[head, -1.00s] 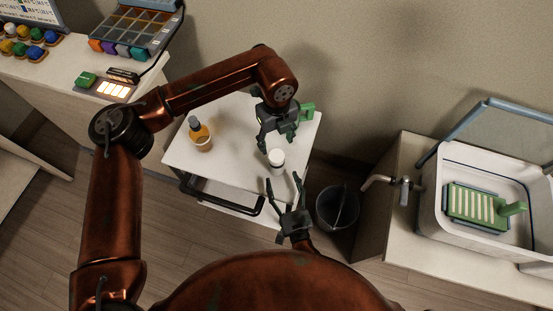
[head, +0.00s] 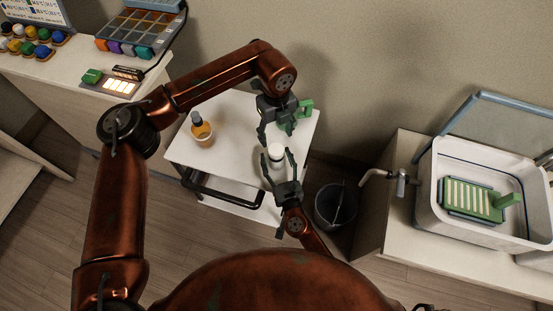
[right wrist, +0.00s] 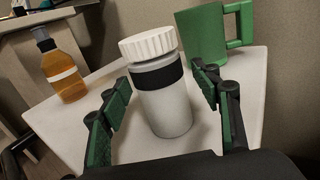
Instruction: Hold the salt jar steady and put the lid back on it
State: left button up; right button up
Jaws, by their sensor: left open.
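The salt jar (head: 276,160) is a white cylinder with a black band, upright on the small white table, and shows large in the right wrist view (right wrist: 163,105). Its white ribbed lid (right wrist: 148,45) sits on its top; I cannot tell how tightly. My right gripper (head: 278,158) is open, with one finger on each side of the jar and gaps showing in the right wrist view (right wrist: 162,97). My left gripper (head: 276,134) is open, pointing down just behind the jar in the head view, beside a green mug, and empty as far as I see.
The green mug (head: 304,108) stands behind the jar, also in the right wrist view (right wrist: 203,35). An amber bottle (head: 202,132) stands on the table's left (head: 232,165). A dark bucket (head: 336,205) is on the floor at right; a sink basin (head: 430,205) lies beyond.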

aim_at(276, 149)
pick_arm(q)
jog(key=shift+w+f, duration=0.35)
pick_arm(e)
jog(key=shift+w+f, duration=0.25)
jog(key=shift+w, duration=0.05)
jog(key=c, duration=0.3)
pick_arm(q)
jog(key=shift+s+r, duration=0.2)
jog(key=shift+s, duration=0.05)
pick_arm(e)
jog(key=shift+s+r, duration=0.15)
jog(key=shift+s, duration=0.05)
jog(key=c, duration=0.3)
pick_arm(q)
jog(key=shift+w+f, duration=0.1)
jog(key=shift+w, duration=0.05)
pick_arm(e)
jog(key=shift+w, duration=0.1)
jog(key=c, duration=0.4)
grip_shut()
pick_arm(q)
jog(key=n, duration=0.4)
jog(key=shift+n, duration=0.3)
jog(key=shift+f, duration=0.1)
jog(key=shift+f, duration=3.9)
